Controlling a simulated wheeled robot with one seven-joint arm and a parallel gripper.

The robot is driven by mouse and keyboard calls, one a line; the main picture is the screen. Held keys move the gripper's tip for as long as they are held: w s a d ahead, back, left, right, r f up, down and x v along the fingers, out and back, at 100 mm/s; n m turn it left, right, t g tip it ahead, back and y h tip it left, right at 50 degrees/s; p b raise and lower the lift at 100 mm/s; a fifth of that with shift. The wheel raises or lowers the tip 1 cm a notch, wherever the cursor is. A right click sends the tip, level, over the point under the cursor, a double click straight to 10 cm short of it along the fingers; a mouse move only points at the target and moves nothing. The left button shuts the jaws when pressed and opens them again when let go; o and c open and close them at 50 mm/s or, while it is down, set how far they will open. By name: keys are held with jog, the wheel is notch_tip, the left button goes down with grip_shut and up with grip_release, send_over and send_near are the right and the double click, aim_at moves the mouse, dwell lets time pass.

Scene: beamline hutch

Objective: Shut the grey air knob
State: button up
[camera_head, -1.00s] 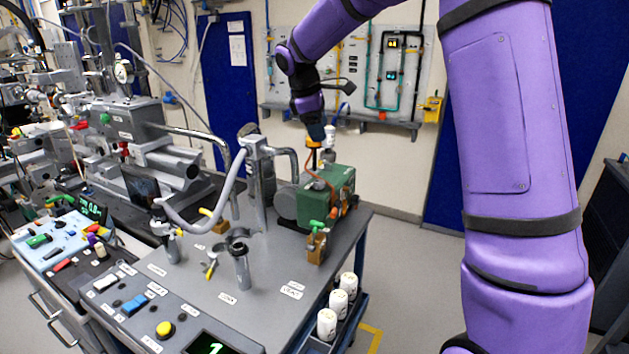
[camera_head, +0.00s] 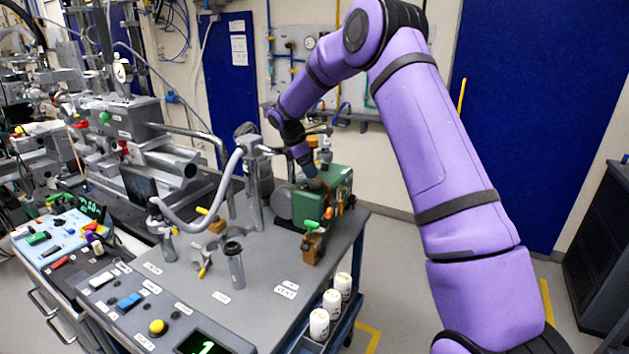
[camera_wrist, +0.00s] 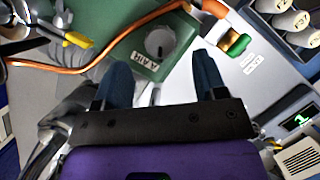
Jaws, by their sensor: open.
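The grey air knob (camera_wrist: 159,43) is a round dial on the top face of the green box (camera_wrist: 115,22), beside a white label reading "A AIR". The green box also shows in the head view (camera_head: 338,178) on the grey bench, where the knob cannot be made out. My gripper (camera_wrist: 163,75) has its two dark blue fingers apart with nothing between them. In the wrist view the knob lies just beyond the fingertips, midway between them, and I see no contact. In the head view my gripper (camera_head: 311,172) points down at the green box.
An orange hose (camera_wrist: 60,70) runs across the green box to a brass fitting. A valve with a green handle (camera_head: 312,224) stands at the box's front. A curved grey pipe (camera_head: 205,215) rises left of it. White bottles (camera_head: 332,302) stand on the cart's right side.

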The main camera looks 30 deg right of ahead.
aim_at(316, 181)
jog(key=shift+x, duration=2.6)
jog(key=shift+c, duration=0.4)
jog(key=c, duration=0.8)
